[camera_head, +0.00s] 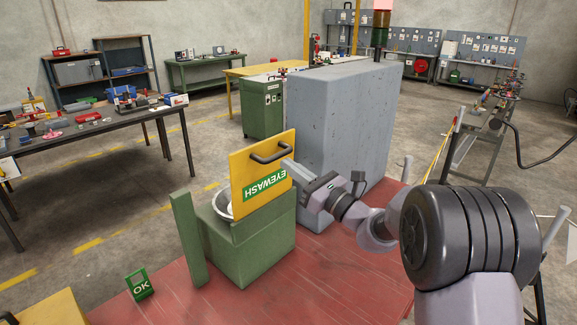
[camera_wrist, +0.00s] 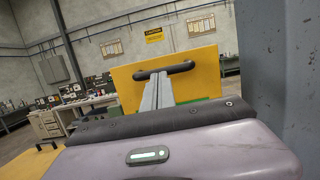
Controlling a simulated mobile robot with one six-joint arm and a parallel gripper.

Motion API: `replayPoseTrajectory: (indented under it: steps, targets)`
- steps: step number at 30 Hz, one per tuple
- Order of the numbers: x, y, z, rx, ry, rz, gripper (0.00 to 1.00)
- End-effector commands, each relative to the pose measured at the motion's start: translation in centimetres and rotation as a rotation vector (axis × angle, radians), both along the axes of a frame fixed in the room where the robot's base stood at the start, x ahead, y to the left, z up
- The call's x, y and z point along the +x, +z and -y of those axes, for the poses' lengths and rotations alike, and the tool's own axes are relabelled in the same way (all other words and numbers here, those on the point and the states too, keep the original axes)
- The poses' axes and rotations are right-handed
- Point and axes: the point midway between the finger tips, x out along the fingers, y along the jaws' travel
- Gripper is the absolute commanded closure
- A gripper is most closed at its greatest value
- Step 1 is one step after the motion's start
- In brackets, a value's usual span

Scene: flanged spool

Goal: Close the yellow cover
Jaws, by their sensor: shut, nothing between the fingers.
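The yellow cover (camera_head: 258,168) stands upright on the green eyewash box (camera_head: 248,245), with a dark handle (camera_head: 270,152) near its top and a green EYEWASH label. Behind and left of it, part of a pale bowl (camera_head: 224,201) shows in the box. My gripper (camera_head: 287,165) is shut and empty at the cover's right side, near the handle. In the wrist view, my gripper's fingers (camera_wrist: 158,85) are together in front of the yellow cover (camera_wrist: 203,82), just below its handle (camera_wrist: 165,70). Whether they touch it I cannot tell.
A tall grey block (camera_head: 335,120) stands close behind and right of the cover. A green post (camera_head: 188,240) rises at the box's left. A small green OK sign (camera_head: 139,284) stands on the red platform (camera_head: 300,295), which is clear in front of the box.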

Motion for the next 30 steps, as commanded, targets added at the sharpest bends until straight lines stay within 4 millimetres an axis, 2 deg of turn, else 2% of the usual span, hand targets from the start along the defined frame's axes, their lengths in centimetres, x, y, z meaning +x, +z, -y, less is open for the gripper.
replayPoseTrajectory:
  steps: [4, 17, 23, 30]
  targets:
    - [0.6, 0.2, -0.8, 0.0, 0.0, 0.0, 1.0]
    - [0.8, 0.5, -1.0, -0.006, 0.0, -0.004, 1.0]
    - [1.4, 1.8, -1.8, -0.052, 0.001, -0.039, 1.0]
    - [3.4, 4.0, -4.5, -0.19, 0.002, -0.147, 1.0]
